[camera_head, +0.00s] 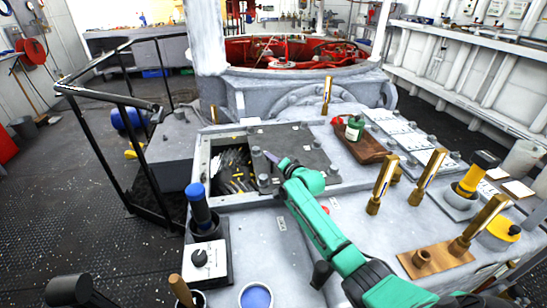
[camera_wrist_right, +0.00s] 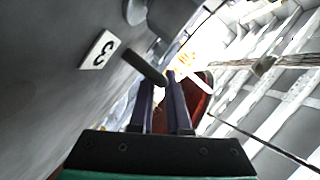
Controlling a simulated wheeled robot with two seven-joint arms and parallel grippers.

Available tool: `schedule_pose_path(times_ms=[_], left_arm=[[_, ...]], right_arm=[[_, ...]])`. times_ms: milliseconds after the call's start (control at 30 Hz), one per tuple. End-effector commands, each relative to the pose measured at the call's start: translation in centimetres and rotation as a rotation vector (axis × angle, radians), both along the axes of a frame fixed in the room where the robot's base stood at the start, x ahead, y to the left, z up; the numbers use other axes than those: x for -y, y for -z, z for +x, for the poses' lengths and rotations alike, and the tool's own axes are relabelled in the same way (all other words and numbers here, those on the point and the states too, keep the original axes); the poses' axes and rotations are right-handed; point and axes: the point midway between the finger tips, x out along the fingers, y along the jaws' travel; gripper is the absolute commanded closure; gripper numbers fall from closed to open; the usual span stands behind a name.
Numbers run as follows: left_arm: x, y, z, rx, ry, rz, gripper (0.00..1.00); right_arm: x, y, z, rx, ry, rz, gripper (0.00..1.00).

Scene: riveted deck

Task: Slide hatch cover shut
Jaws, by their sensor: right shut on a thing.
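The hatch cover (camera_head: 318,160) is a dark grey plate with several knobs, lying inside a pale raised frame (camera_head: 206,158). It covers the right part of the opening. The left part of the opening (camera_head: 232,182) is uncovered and shows dark and yellow items inside. My right gripper (camera_head: 272,158) reaches over the cover near its left edge. In the right wrist view its fingers (camera_wrist_right: 168,84) are close together on a dark bar (camera_wrist_right: 143,66), seemingly the cover's handle; the exact grip is partly hidden. My left gripper is not in view.
A blue-handled tool (camera_head: 199,206) stands in a holder left of the frame's front. Several brass handles (camera_head: 382,180) stand upright farther right. A black railing (camera_head: 100,130) is at left.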

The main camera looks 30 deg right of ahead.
Motion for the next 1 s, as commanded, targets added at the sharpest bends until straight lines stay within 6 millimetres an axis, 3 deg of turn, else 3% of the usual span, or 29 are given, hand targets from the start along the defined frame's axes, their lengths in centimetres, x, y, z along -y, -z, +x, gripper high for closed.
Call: schedule_pose_path(times_ms=[133, 200, 233, 533, 667, 1000], left_arm=[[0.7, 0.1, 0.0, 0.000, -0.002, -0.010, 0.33], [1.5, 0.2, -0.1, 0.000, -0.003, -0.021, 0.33], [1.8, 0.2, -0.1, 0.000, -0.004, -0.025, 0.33], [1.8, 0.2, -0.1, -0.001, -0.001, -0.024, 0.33], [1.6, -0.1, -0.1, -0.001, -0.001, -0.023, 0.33], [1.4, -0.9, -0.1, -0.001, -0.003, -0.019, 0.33]], right_arm=[[0.3, 0.0, 0.0, 0.000, 0.004, -0.004, 1.00], [0.3, 0.0, 0.0, 0.000, 0.005, -0.004, 0.66], [0.3, 0.0, 0.0, 0.000, 0.005, -0.004, 0.55], [0.3, -0.1, 0.0, 0.001, 0.005, -0.003, 0.55], [0.3, -1.0, 0.0, 0.002, 0.004, -0.004, 0.55], [0.2, -8.3, 0.1, 0.009, 0.003, -0.003, 0.55]])
